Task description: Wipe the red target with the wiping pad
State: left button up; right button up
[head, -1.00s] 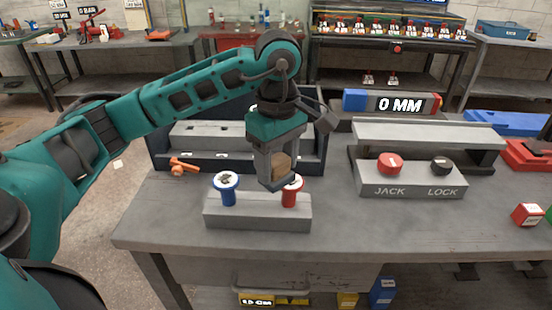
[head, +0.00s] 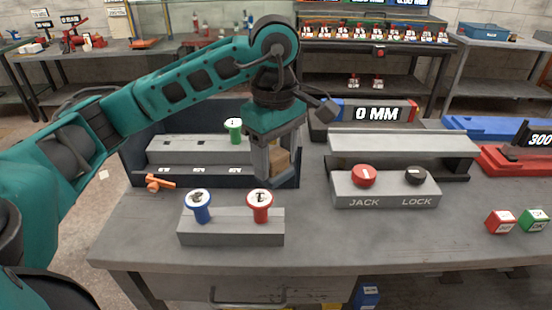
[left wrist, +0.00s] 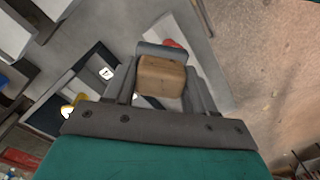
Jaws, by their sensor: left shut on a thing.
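The wiping pad appears to be the tan block (head: 281,160) held between the fingers of my left gripper (head: 270,166). It also shows in the left wrist view (left wrist: 162,76). The red target (head: 260,202) is a red spool-shaped post with a white top and a dark mark on it, standing upright on the right of a grey block (head: 232,238). The gripper and pad are above and behind it, apart from it in the head view. In the left wrist view a bit of red (left wrist: 172,43) shows past the fingertip. My right gripper is not in view.
A blue post (head: 198,203) stands left of the red one. An orange item (head: 158,183) lies at left. The JACK and LOCK box (head: 388,192) stands right. Bench front is clear.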

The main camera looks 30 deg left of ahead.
pick_arm(q)
jog(key=shift+r+p, duration=0.7)
jog(key=shift+r, duration=0.85)
